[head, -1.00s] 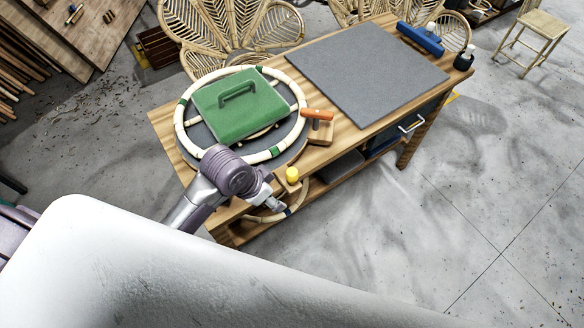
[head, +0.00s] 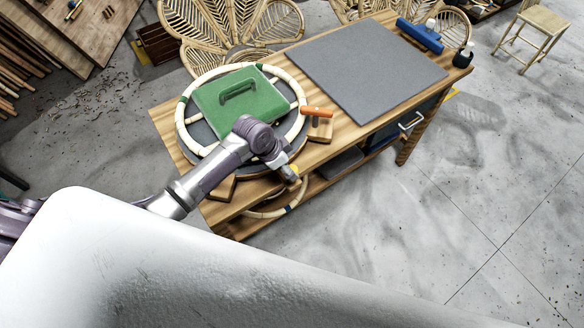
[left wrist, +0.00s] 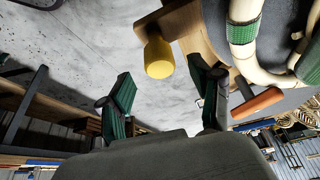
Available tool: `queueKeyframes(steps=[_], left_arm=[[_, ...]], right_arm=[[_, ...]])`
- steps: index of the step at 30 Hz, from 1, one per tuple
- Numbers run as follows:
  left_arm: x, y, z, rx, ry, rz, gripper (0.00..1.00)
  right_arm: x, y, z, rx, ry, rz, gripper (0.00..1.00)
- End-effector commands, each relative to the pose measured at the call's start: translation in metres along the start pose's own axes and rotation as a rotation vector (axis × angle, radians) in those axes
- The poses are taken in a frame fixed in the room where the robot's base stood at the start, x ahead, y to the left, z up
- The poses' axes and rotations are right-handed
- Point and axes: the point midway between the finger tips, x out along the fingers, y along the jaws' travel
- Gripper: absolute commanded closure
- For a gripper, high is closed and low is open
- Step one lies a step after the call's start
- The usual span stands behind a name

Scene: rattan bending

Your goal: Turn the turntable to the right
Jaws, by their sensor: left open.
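The turntable (head: 203,133) is a dark grey round disc at the table's left end. It carries a pale rattan ring (head: 181,117) with green bands and a green block with a handle (head: 251,108). A yellow knob (left wrist: 159,58) stands on a wooden arm at the turntable's edge; in the head view it is mostly hidden by my gripper. My left gripper (left wrist: 161,82) is open, with the knob ahead of the gap between its green-padded fingers. I cannot tell whether they touch. My right gripper is out of view.
An orange-handled clamp (head: 317,111) stands at the turntable's right edge, also near the right finger in the left wrist view (left wrist: 256,104). A grey mat (head: 366,72) covers the table's right part. A lower shelf (head: 236,225) holds another rattan ring. Open floor lies in front.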

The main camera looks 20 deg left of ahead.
Motion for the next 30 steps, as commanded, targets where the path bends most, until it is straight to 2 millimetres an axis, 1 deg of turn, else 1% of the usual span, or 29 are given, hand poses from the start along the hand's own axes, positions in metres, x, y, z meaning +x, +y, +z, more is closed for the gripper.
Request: queueKeyframes(steps=[1,3,8,12,19,20,30], left_arm=[[0.009,0.000,-0.001,-0.003,-0.001,0.002,0.36],[0.020,0.001,-0.001,-0.002,0.000,0.002,0.36],[0.036,0.000,0.000,-0.001,0.000,0.001,0.36],[0.042,0.000,0.000,0.001,0.000,-0.001,0.36],[0.042,0.000,0.000,0.001,0.001,-0.001,0.36],[0.042,0.000,0.000,0.001,0.000,-0.001,0.38],[0.042,0.000,0.000,0.000,0.000,-0.001,0.94]], right_arm=[[-0.002,0.000,0.000,0.000,0.000,0.000,0.47],[-0.002,0.000,0.000,0.000,0.000,0.000,0.47],[-0.003,0.000,0.000,0.000,0.000,0.000,0.47],[-0.003,0.000,0.000,0.000,0.000,0.000,0.47],[-0.003,0.001,0.000,0.000,0.000,0.001,0.47],[-0.003,0.001,0.000,0.000,0.000,0.001,0.47],[-0.003,0.004,0.000,-0.001,-0.001,0.004,0.47]])
